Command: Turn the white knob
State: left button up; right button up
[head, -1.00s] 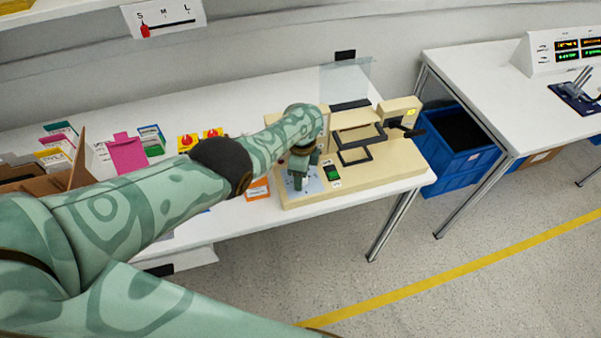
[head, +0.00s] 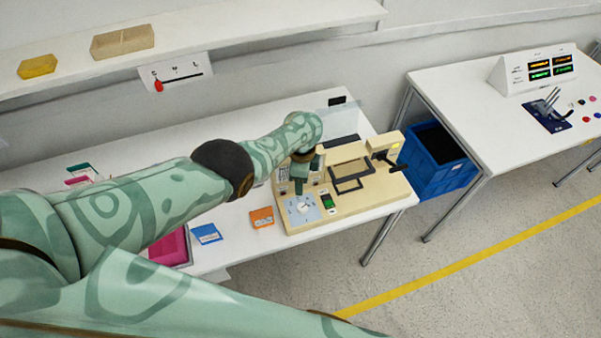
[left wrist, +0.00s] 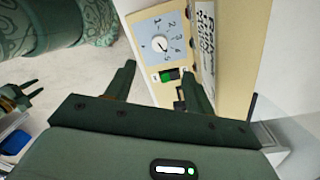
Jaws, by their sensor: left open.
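The white knob (head: 302,206) is a small round dial on a light blue plate with printed numbers, at the front left of the beige machine (head: 350,205). It also shows in the left wrist view (left wrist: 159,44), with a small dark mark toward its lower right; the exact number it points at is unclear. My left gripper (head: 299,188) is above and behind the knob, apart from it. In the left wrist view its two fingers (left wrist: 158,75) are spread and empty, with the knob beyond the tips. My right gripper (left wrist: 32,88) shows at that view's left edge, its fingers apart.
A green rocker switch (head: 327,201) sits beside the dial plate. Black frames and a black handle (head: 397,168) stand farther right on the machine. Orange (head: 262,217) and blue (head: 206,233) cards lie left on the table. A blue bin (head: 440,165) stands between the tables.

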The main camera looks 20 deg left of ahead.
jog(key=r, duration=0.1)
jog(key=p, duration=0.1)
jog(key=r, duration=0.1)
jog(key=shift+w+a+r, duration=0.2)
jog(key=shift+a+r, duration=0.05)
jog(key=shift+r, duration=0.1)
